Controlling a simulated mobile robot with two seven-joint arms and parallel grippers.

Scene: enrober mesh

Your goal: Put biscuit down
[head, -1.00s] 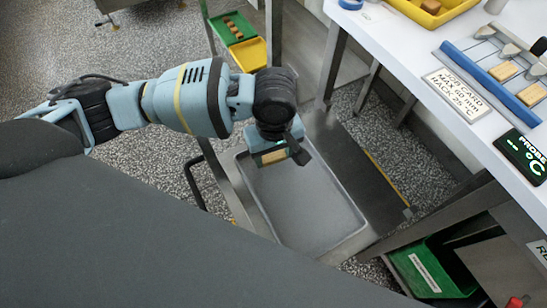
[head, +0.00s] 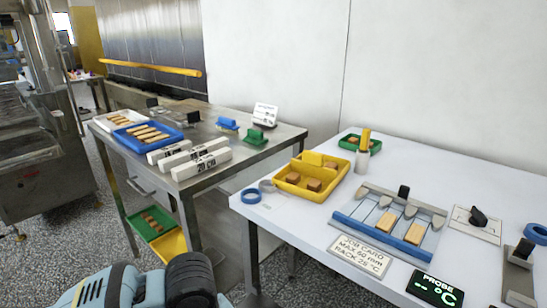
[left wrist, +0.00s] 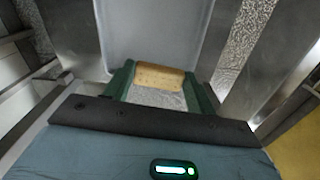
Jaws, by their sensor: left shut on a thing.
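In the left wrist view a light brown biscuit (left wrist: 159,77) is held crosswise between the green fingers of my left gripper (left wrist: 162,84), which is shut on it. Beyond the biscuit lies a pale grey tray (left wrist: 155,28), with speckled floor showing nearer the gripper. I cannot tell the height of the biscuit over the tray. In the head view only part of my left arm shows at the bottom left; its gripper and the biscuit are out of that view. My right gripper is in neither view.
A steel table (head: 265,150) holds a blue tray (head: 147,135) of biscuits, a white tray (head: 118,119) and white boxes. A white bench (head: 300,222) holds a yellow tray (head: 291,190) with brown blocks, a blue-railed rack (head: 380,231) and a probe display (head: 435,289). Green and yellow bins (head: 152,223) sit below.

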